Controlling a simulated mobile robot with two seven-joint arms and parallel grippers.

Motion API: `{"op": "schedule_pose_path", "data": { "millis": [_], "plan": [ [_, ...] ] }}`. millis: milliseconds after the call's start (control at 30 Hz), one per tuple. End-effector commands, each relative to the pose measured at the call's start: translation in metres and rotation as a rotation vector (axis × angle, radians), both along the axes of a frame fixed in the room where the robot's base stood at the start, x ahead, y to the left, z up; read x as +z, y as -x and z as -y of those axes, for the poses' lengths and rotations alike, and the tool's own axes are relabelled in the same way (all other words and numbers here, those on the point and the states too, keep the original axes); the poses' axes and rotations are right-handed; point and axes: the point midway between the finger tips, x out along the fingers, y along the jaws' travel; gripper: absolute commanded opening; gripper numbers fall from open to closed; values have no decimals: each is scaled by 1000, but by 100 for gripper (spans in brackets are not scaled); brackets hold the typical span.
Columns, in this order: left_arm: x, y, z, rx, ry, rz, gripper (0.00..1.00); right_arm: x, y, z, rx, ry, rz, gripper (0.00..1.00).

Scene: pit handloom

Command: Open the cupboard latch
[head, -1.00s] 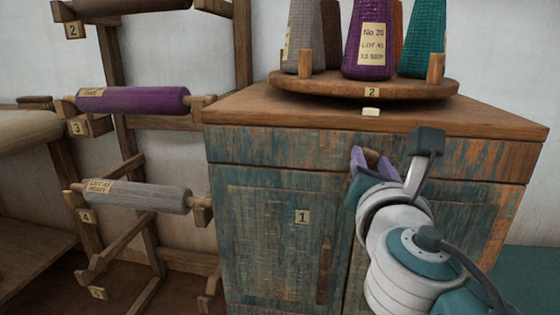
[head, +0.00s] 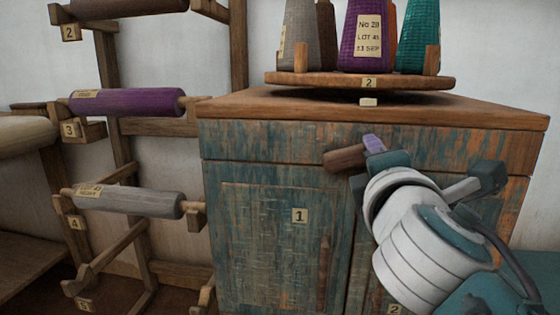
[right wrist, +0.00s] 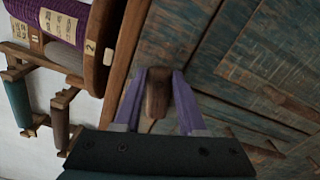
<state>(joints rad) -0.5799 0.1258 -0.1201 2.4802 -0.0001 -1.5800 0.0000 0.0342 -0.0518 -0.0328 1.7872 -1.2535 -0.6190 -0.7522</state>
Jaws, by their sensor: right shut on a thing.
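The cupboard (head: 270,235) has worn blue-green doors under a wooden top. Its latch (head: 345,158), a small brown wooden bar, sits at the top of the gap between the doors. It lies near level, its free end pointing left over the door labelled 1. My right gripper (head: 373,145) is shut on the latch, mostly hidden by its own wrist. In the right wrist view, the purple fingers stand on either side of the latch (right wrist: 158,97). My left gripper is not in view.
A round wooden stand (head: 360,80) with yarn cones (head: 367,35) rests on the cupboard top. A rack (head: 120,150) with a purple roll (head: 125,102) and a grey roll (head: 130,200) stands at left. Upright door handles (head: 323,270) project below the latch.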

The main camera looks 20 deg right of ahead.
Motion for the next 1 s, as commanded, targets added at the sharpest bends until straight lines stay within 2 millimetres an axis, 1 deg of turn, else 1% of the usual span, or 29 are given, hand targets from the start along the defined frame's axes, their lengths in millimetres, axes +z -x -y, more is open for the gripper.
{"op": "schedule_pose_path", "data": {
  "millis": [33, 100, 433, 633, 1000],
  "plan": [
    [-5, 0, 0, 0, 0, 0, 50, -2, 0, 0, 0, -34, 22, 0],
    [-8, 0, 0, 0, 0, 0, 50, -3, 0, 0, 0, -79, 49, 0],
    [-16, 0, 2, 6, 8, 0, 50, -3, 0, 0, 0, -229, 141, 0],
    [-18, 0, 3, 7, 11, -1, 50, -3, 0, 0, 1, -268, 165, 0],
    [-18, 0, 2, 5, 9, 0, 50, -3, 0, 0, 1, -280, 171, 0]
  ]
}}
